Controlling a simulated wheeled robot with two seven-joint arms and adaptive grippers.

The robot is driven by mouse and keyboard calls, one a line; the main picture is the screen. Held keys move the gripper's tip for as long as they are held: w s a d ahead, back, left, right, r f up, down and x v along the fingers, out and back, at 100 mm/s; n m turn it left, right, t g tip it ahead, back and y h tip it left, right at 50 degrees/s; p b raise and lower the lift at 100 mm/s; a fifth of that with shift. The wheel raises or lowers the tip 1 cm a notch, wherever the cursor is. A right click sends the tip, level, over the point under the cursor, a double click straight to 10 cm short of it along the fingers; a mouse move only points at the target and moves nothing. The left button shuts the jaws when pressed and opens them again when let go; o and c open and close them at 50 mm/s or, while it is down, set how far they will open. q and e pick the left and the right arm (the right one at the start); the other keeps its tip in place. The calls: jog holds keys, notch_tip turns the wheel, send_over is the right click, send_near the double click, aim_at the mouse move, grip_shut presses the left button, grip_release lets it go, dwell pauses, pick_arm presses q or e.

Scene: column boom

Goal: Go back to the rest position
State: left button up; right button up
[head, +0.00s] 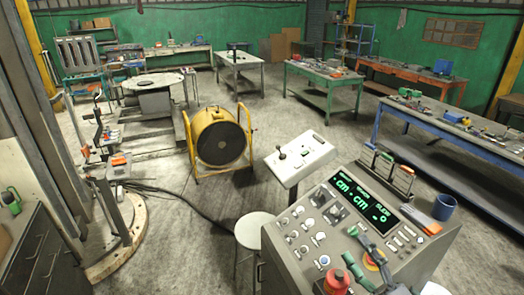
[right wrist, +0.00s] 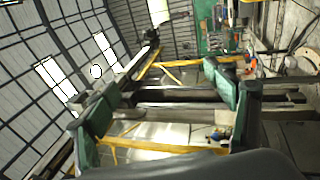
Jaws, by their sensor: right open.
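My right gripper (head: 358,246) shows low in the head view, in front of the grey control console's sloped panel as seen from my head. In the right wrist view my right gripper (right wrist: 165,105) has its two green-padded fingers spread wide apart, with nothing between them. Behind the fingers there are beams, yellow bars and the roof. My left gripper does not show in either view.
The grey console (head: 300,250) with a green display fills the lower right. A joystick box (head: 291,158), a white stool (head: 252,228) and a yellow fan (head: 219,140) stand nearby. A blue workbench (head: 455,135) is at right. Open floor lies around the fan.

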jog(key=w+d+f+m+h, duration=0.1)
jog(key=d+f+m+h, duration=0.7)
jog(key=d+m+h, duration=0.25)
jog(key=s+d+f+m+g+h, duration=0.2)
jog(key=s+d+f+m+g, duration=0.15)
jog(key=f, duration=0.45)
jog(key=s+d+f+m+g+h, duration=0.2)
jog(key=d+f+m, duration=0.1)
jog(key=f+m, duration=0.3)
jog(key=s+a+f+m+g+y, duration=0.2)
jog(key=s+a+f+g, duration=0.25)
jog(key=s+f, duration=0.6)
jog(key=s+a+f+m+g+y, duration=0.25)
jog(key=s+f+g, duration=0.25)
jog(key=s+f, duration=0.55)
notch_tip(320, 180, down, 28)
jog(key=g+b, duration=0.1)
jog(key=s+a+f+n+g+b, duration=0.1)
jog(key=s+f, duration=1.8)
jog(key=f, duration=0.3)
jog(key=shift+s+n+g, duration=0.25)
jog(key=shift+n+g, duration=0.1)
jog(key=shift+g, duration=0.05)
